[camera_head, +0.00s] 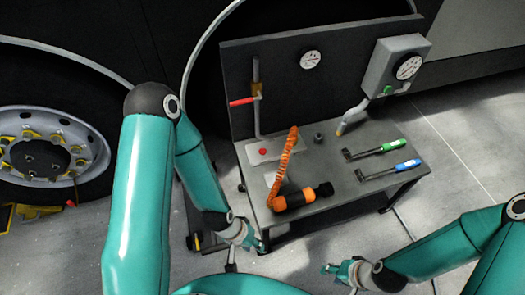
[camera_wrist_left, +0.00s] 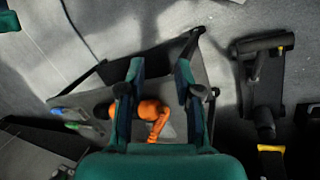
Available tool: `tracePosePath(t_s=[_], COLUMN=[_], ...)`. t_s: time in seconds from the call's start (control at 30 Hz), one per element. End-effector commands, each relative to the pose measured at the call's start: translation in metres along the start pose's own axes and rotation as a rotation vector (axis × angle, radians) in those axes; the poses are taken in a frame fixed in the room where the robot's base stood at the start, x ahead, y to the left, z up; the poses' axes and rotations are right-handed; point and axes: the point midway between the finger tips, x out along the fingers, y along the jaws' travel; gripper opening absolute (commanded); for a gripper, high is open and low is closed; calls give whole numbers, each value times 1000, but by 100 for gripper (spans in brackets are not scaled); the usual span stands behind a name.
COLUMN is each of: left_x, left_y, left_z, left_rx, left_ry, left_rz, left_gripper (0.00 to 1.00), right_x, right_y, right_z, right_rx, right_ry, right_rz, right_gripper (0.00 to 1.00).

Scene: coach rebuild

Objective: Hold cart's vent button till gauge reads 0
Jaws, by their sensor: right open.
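The cart (camera_head: 335,183) is a dark bench with an upright back panel. A red button (camera_head: 263,151) sits on a pale plate at the left of its top. A small round gauge (camera_head: 310,60) is on the panel. A larger gauge (camera_head: 407,67) is on a grey box with a green button (camera_head: 388,89). The needle readings are too small to tell. I cannot tell which button is the vent. My left gripper (camera_head: 262,245) is at the cart's near left edge, with fingers apart and empty in the left wrist view (camera_wrist_left: 160,78). My right gripper (camera_head: 328,268) is open and empty in front of the cart.
An orange power tool (camera_head: 294,199) with a coiled hose (camera_head: 284,160) lies at the cart's front left. A green-handled wrench (camera_head: 390,147) and a blue-handled wrench (camera_head: 405,166) lie right. A red lever (camera_head: 242,101) juts from a pipe. A large wheel (camera_head: 45,155) stands left.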

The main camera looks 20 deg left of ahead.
Motion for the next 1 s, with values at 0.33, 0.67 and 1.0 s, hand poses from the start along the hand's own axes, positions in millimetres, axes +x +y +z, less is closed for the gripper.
tracePosePath(t_s=[0.33, 0.67, 1.0], left_x=[0, 0, 0], left_y=[0, 0, 0], left_z=[0, 0, 0], left_rx=[0, 0, 0], left_ry=[0, 0, 0], left_rz=[0, 0, 0], left_gripper=[0, 0, 0], right_x=[0, 0, 0], right_y=[0, 0, 0], right_z=[0, 0, 0], right_rx=[0, 0, 0], right_ry=[0, 0, 0], right_rz=[0, 0, 0], right_gripper=[42, 42, 42])
